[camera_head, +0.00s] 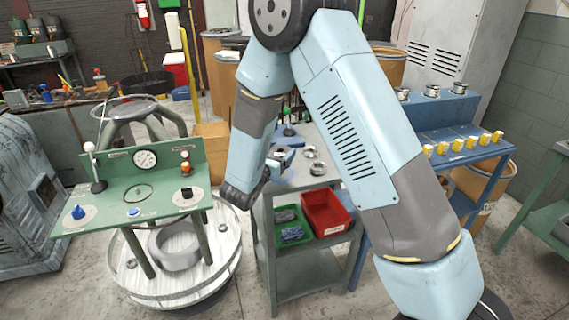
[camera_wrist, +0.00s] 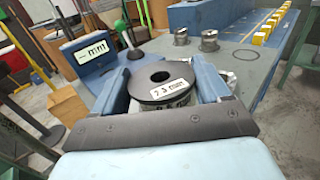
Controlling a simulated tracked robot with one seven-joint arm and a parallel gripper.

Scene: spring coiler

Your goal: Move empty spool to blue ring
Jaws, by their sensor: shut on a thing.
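A spool with a dark top, a central hole and a white label (camera_wrist: 160,80) is between the fingers of my gripper (camera_wrist: 162,88) in the wrist view. The fingers close on it from both sides. Its lower part is mostly hidden, and I cannot tell whether it touches the surface below. In the head view my gripper (camera_head: 278,160) is over the left part of the grey bench, partly hidden by my arm. A thin dark ring outline (camera_wrist: 245,56) marks the bench surface in the wrist view.
Silver spools (camera_head: 317,168) lie on the grey bench. More stand on the blue table (camera_head: 477,110) near a row of yellow pieces (camera_head: 471,142). A red bin (camera_head: 343,225) and green bin (camera_head: 281,237) sit below. A green control panel (camera_head: 160,170) stands left. A green-handled lever (camera_wrist: 120,30) rises near my gripper.

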